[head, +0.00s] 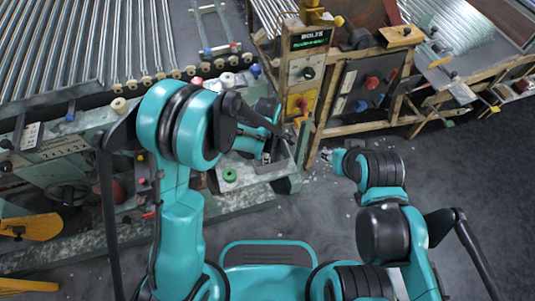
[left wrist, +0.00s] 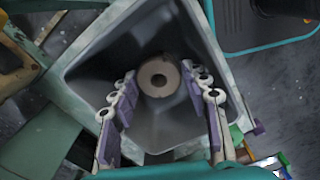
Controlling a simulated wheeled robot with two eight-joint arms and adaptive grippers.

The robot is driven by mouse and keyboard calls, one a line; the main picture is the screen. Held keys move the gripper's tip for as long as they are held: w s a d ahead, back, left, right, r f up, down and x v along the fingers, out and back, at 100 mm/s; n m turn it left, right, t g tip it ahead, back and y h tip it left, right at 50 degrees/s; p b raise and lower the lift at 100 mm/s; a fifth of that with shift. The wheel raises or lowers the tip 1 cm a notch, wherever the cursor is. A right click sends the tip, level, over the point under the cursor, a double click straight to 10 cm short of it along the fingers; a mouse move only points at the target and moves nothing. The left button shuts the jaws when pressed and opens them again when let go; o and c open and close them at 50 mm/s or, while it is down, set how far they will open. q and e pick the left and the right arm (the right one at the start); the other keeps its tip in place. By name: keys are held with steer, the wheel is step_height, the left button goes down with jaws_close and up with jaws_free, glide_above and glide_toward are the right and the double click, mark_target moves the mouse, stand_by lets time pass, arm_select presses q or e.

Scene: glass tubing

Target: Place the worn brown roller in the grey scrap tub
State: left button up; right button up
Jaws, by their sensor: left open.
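My left gripper (left wrist: 158,90) is open, with one finger on each side of the roller in that view. I cannot tell how far above the roller the fingertips are. In the head view my left gripper is mostly hidden behind my arm, and the roller cannot be made out. My right gripper (head: 326,156) is over the floor on the right, too small to tell open from shut.
Roller racks (head: 85,45) fill the back left. Open floor (head: 325,205) lies between my arms.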

arm_select(q)
step_height(320, 180, up, 12)
steer(key=p, duration=0.5)
steer(key=s+a+r+m+t, duration=0.3)
steer(key=s+a+r+m, duration=0.3)
steer(key=a+r+m, duration=0.1)
steer(key=s+a+r+m+t, duration=0.4)
steer(key=s+a+r+m, duration=0.2)
steer(key=a+r+m, duration=0.2)
steer(key=shift+a+m, duration=1.1)
steer(key=shift+a, duration=0.1)
